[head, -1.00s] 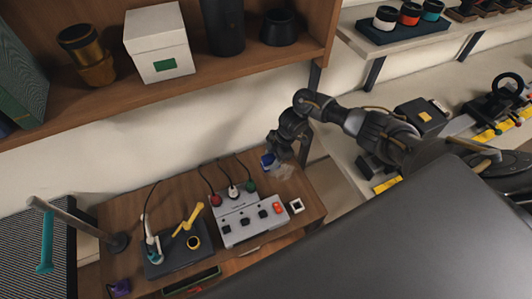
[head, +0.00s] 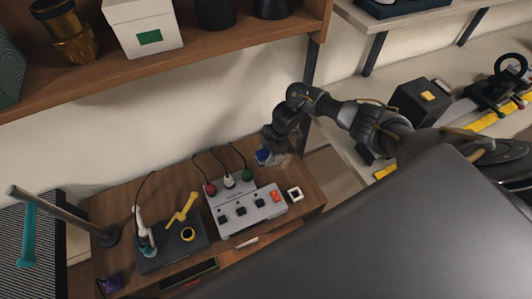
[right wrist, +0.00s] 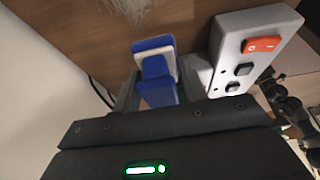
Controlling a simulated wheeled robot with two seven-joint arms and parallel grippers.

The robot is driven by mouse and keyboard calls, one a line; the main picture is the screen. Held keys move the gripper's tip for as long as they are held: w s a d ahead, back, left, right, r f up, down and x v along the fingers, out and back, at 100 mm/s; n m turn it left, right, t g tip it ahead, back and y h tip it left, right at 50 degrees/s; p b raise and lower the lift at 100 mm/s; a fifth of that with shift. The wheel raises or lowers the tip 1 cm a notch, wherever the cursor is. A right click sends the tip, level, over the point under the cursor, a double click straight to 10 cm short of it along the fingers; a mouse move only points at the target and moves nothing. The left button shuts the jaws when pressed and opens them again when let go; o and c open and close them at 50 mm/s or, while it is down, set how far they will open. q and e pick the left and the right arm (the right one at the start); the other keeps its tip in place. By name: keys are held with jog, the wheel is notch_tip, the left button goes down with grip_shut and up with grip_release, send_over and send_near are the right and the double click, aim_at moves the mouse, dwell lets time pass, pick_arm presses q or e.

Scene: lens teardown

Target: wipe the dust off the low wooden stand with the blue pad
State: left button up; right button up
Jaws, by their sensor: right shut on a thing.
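The low wooden stand (head: 180,181) is against the wall, with a brown top. My right gripper (head: 268,148) is at the stand's back right and is shut on the blue pad (head: 262,156). In the right wrist view the blue pad (right wrist: 154,62) shows a pale layer along its edge, with the gripper partly hiding its lower part. A pale, wispy patch of dust (right wrist: 130,8) lies on the wood just beyond the pad. Whether the pad touches the wood is hard to tell. My left gripper is not in view.
A grey switch box (head: 245,209) with cables stands close in front of the pad. A dark mat (head: 200,240) with yellow parts and a lamp-like post (head: 60,215) are further left. A shelf (head: 200,50) overhangs behind. Another bench (head: 345,180) is at right.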

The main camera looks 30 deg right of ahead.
jog(key=shift+w+a+r, duration=0.1)
jog(key=shift+a+r, duration=0.1)
jog(key=shift+r, duration=0.15)
jog(key=s+a+r+m+t+h+p, duration=0.15)
jog(key=a+r+m, duration=0.3)
jog(key=r, duration=0.45)
jog(key=s+a+r+m+t+p, duration=0.1)
jog(key=s+a+r+m+t, duration=0.1)
jog(key=a+r+m, duration=0.45)
jog(key=s+d+r+b, duration=0.2)
jog(key=d+r, duration=0.6)
jog(key=r, duration=0.5)
jog(key=shift+s+r+h, duration=0.25)
jog(key=shift+s+h, duration=0.2)
jog(key=shift+s, duration=0.45)
